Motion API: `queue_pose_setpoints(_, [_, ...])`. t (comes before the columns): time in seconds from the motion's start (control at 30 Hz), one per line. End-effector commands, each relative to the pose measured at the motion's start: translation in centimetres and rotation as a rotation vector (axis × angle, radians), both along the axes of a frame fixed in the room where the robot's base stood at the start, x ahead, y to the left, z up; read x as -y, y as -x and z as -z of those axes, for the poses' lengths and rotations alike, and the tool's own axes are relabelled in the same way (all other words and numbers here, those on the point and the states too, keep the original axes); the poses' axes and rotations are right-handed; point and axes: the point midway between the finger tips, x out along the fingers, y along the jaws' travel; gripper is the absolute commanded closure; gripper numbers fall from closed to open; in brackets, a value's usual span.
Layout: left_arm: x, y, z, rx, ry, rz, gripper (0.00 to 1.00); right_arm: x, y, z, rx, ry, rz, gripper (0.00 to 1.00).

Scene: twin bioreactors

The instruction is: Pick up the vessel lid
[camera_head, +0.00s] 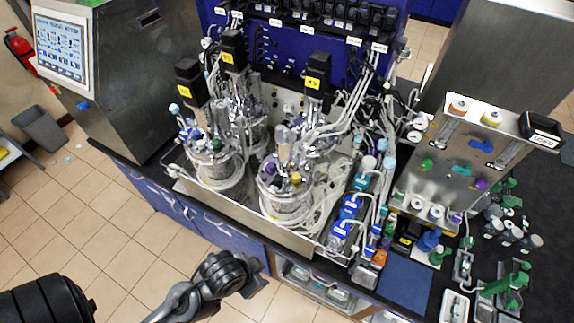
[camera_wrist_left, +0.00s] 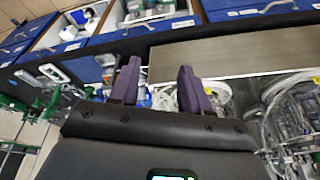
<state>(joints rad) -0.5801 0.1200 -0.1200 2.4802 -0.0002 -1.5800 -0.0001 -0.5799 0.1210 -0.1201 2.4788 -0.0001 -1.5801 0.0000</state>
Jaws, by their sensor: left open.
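Two glass vessels with metal lids stand in a tray at the bench centre in the head view. The front vessel's lid (camera_head: 284,180) is crowded with fittings, tubes and a black motor with a yellow label. The left vessel's lid (camera_head: 207,145) is similar. I cannot tell which lid the task means. Both lids sit on their vessels. My left gripper (camera_wrist_left: 158,78) shows in the left wrist view as two purple fingers held apart with nothing gripped between them. In the head view my left arm is low, in front of the bench and apart from the vessels. My right gripper is not seen.
The metal tray (camera_head: 247,227) holds the vessels and tangled tubing. A control screen (camera_head: 60,45) stands at the left and a metal rack (camera_head: 445,165) at the right. An open drawer (camera_head: 330,292) shows below the bench front. The tiled floor at the lower left is mostly clear.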

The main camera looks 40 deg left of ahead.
Motion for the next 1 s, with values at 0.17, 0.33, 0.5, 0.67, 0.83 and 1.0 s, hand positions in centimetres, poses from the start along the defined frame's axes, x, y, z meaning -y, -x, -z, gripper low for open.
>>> queue_pose_setpoints(0.17, [0.00, 0.00, -0.01, 0.000, 0.000, 0.000, 0.50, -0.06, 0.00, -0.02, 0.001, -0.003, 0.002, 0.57])
queue_pose_setpoints(0.33, [0.00, 0.00, -0.01, 0.000, 0.000, 0.000, 0.24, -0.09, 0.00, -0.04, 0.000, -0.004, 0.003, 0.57])
queue_pose_setpoints(0.5, [0.00, 0.00, -0.01, 0.000, 0.000, 0.000, 0.20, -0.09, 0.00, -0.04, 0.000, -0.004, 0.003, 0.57])
queue_pose_setpoints(0.67, [0.00, -0.01, 0.02, 0.000, -0.002, 0.007, 0.20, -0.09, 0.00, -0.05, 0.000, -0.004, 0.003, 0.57])
queue_pose_setpoints(0.83, [0.03, 0.02, 0.02, 0.000, -0.040, 0.124, 0.20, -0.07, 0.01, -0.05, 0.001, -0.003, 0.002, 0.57])
queue_pose_setpoints(1.0, [0.68, 0.32, 0.12, 0.000, -0.165, 0.512, 0.20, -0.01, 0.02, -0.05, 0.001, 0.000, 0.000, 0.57])
